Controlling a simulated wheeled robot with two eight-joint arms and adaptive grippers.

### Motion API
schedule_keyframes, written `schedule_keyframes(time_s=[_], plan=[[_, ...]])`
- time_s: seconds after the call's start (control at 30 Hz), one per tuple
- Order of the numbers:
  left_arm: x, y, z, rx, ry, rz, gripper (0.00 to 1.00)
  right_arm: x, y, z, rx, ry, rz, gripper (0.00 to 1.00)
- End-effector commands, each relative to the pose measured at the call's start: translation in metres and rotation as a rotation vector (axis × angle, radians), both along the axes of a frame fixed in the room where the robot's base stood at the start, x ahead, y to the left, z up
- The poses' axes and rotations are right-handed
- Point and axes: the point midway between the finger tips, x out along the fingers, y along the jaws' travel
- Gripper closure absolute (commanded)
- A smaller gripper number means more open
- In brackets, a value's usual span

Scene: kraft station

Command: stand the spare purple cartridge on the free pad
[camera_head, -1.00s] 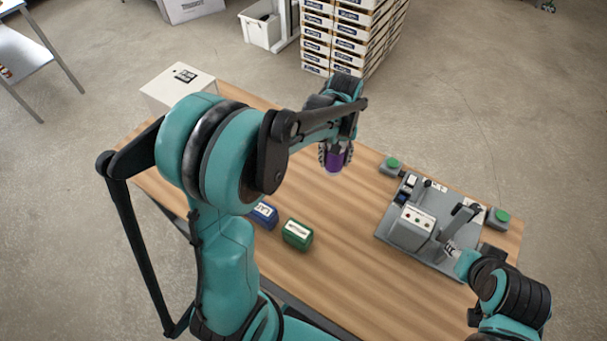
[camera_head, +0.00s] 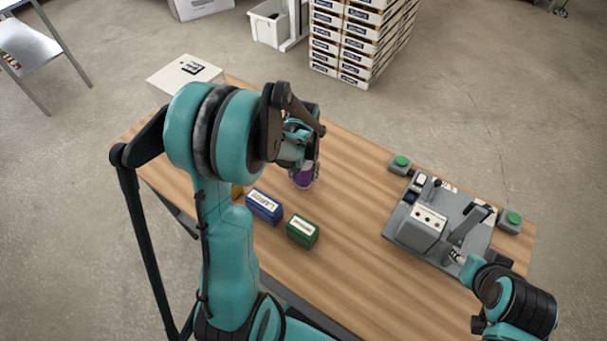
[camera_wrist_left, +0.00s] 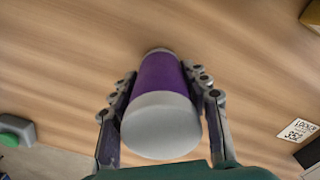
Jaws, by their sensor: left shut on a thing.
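The purple cartridge (camera_head: 303,179) hangs under my left gripper (camera_head: 304,168) over the left-middle part of the wooden table, behind the blue and green boxes. In the left wrist view the cartridge (camera_wrist_left: 160,82) shows a purple body and a pale grey end facing the camera. The fingers of my left gripper (camera_wrist_left: 162,105) are shut on its two sides. I cannot tell whether its far end touches the table. My right gripper (camera_head: 459,257) is partly seen beside the grey station; its fingers are too small to judge. I cannot make out the free pad.
A blue box (camera_head: 264,206) and a green box (camera_head: 302,231) stand near the front edge, with a yellow item (camera_head: 237,191) partly behind my arm. The grey station (camera_head: 422,228) with green buttons is at right. A white box (camera_head: 185,72) is beyond the table's back-left edge.

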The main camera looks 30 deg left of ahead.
Motion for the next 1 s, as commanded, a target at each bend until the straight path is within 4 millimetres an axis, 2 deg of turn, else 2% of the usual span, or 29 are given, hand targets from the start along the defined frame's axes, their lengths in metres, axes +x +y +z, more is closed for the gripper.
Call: schedule_keyframes(time_s=[0.3,0.33,0.4,0.77,0.87,1.0], plan=[[0.000,0.000,-0.003,0.000,0.000,0.000,0.90,0.000,0.000,-0.004,0.000,0.000,0.000,0.60],[0.000,0.000,-0.002,0.000,0.000,0.000,0.45,0.000,0.000,-0.003,0.000,0.000,0.000,0.60],[0.000,0.000,-0.002,0.000,0.000,0.000,0.33,0.000,0.000,-0.002,0.000,0.000,0.000,0.60],[0.000,0.000,0.003,0.000,0.000,0.000,0.33,0.000,0.000,0.002,0.000,0.000,0.000,0.60],[0.000,0.000,0.016,0.000,0.000,0.000,0.33,0.000,0.000,0.006,0.000,0.000,0.000,0.60],[0.000,0.000,0.046,0.000,0.000,0.000,0.33,0.000,0.000,0.014,0.000,0.000,0.000,0.60]])
